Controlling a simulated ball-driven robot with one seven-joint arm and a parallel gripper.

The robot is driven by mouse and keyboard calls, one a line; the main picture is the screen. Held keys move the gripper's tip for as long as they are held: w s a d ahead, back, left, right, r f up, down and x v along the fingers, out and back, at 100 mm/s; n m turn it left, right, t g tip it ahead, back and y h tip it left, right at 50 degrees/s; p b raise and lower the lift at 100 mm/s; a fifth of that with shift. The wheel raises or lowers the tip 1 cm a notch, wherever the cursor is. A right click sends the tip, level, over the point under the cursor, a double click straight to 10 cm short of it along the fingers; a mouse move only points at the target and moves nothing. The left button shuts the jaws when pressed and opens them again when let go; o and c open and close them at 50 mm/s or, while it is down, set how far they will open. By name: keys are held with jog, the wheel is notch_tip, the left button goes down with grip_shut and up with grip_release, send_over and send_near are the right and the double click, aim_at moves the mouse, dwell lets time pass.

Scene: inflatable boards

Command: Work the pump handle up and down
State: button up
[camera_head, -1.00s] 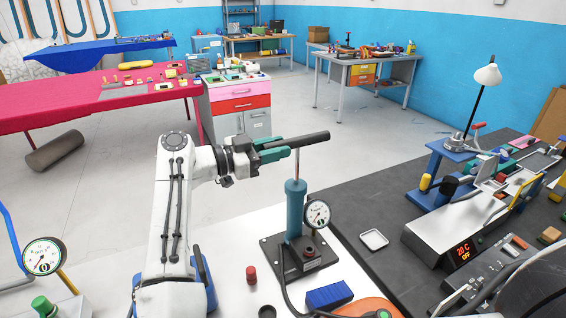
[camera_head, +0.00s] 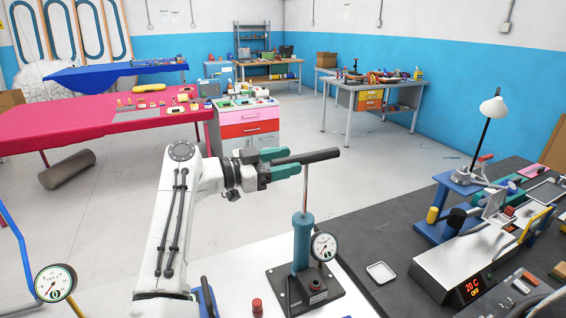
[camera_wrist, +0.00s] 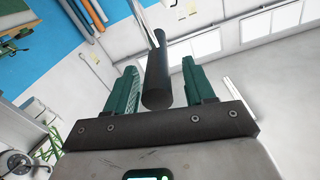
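The pump stands upright, with a teal cylinder (camera_head: 303,245) on a dark base plate (camera_head: 312,290). A thin metal rod (camera_head: 306,188) rises from it to a black bar handle (camera_head: 322,155). The rod shows a long bare stretch. Finger contact is hard to see there. A round gauge (camera_head: 324,246) sits on the pump's right side.
A red cylinder (camera_head: 257,308) stands on the white surface left of the pump. A small white tray (camera_head: 381,273) lies to the right on a dark mat. A heating unit (camera_head: 468,262) stands further right. The space above the handle looks clear.

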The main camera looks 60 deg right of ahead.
jog(key=b+v, duration=0.3)
jog(key=v, duration=0.8)
jog(key=shift+d+f+b, duration=0.1)
jog(key=shift+d+b, duration=0.05)
jog(key=shift+b, duration=0.3)
